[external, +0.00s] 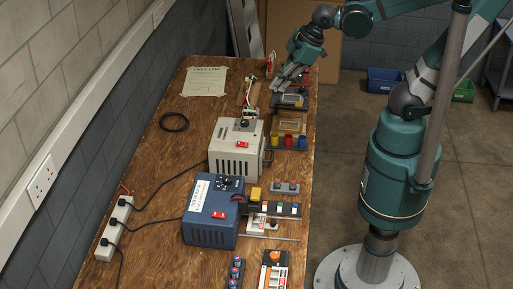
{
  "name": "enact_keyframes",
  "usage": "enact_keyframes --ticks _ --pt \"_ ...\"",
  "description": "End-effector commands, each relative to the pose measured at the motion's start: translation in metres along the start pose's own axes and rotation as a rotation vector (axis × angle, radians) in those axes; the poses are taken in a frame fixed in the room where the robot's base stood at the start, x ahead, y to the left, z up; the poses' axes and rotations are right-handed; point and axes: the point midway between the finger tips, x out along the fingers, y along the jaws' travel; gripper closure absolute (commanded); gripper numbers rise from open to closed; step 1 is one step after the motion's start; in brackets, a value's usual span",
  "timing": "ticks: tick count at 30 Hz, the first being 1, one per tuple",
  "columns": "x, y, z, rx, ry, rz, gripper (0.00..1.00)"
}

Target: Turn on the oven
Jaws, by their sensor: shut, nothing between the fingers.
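Two boxes with red switches stand on the wooden bench; no readable label tells me which is the oven. The beige box (228,162) has a dark knob on top, a red switch (241,144), vent slots and a handle on its right side. The blue box (205,236) in front of it has a white label, a dark dial panel and a red switch (218,215). Whether either switch is on is too small to tell. My gripper (276,90) is shut and empty at the bench's far right, beyond the beige box and apart from both switches.
Under and beside my gripper are a dark device (291,101), a wooden block and red, yellow and blue cups (288,141). Small modules crowd the right front edge. A power strip (113,228) with cables lies at left.

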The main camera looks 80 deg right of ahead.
Motion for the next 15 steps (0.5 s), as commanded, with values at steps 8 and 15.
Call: enact_keyframes --ticks 8,15 --pt "0.017 0.005 -0.019 -0.211 -0.056 -0.034 1.00" --pt "0.035 0.008 -0.033 -0.395 -0.098 -0.073 1.00"
